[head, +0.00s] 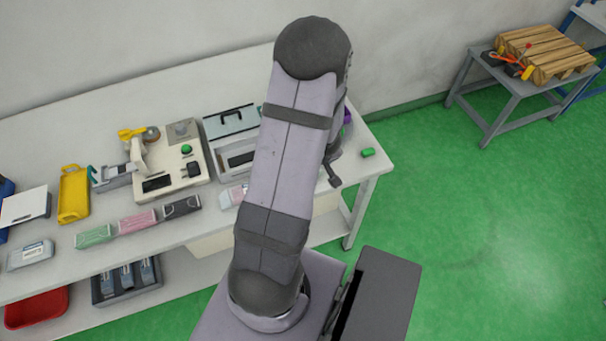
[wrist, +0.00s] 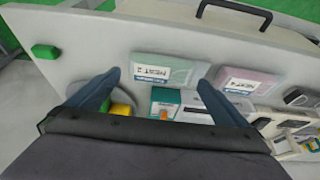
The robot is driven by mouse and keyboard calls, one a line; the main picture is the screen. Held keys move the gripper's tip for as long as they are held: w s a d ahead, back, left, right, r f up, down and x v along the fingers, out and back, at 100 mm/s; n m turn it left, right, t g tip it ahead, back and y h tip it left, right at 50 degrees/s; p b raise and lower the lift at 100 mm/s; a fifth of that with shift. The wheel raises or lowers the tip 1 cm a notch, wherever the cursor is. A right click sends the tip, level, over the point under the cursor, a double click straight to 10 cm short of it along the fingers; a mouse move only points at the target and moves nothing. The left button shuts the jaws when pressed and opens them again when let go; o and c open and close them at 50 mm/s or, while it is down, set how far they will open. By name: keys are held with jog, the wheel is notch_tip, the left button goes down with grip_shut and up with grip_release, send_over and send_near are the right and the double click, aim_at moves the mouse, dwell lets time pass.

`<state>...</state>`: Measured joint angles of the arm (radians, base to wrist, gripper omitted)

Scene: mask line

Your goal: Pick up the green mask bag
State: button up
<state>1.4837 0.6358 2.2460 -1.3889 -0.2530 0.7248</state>
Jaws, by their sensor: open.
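A pale green bag (wrist: 172,70) with a printed white label lies flat near the table's edge in the wrist view. My gripper (wrist: 161,76) is open and empty, its two dark blue fingers spread to either side of the green bag's lower part in the picture. I cannot tell the height between fingertips and bag. A similar pink bag (wrist: 248,83) lies to its right; what looks like this bag also shows beside my arm in the head view (head: 232,195). My arm hides the gripper and the green bag in the head view.
A teal and white box (wrist: 165,102) stands beyond the green bag, between the fingers. A green block (wrist: 45,51) sits at the table corner. Green (head: 94,236), pink (head: 137,222) and black (head: 182,207) trays line the table's front edge. A dark handle (wrist: 235,12) projects at the top.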

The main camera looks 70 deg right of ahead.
jog(key=b+x, duration=0.1)
jog(key=x, duration=0.2)
jog(key=shift+w+d+f, duration=0.1)
jog(key=shift+w+f, duration=0.05)
jog(key=shift+f, duration=0.1)
jog(key=shift+c, duration=0.3)
jog(key=c, duration=0.7)
jog(key=shift+o, duration=0.2)
jog(key=shift+r, duration=0.1)
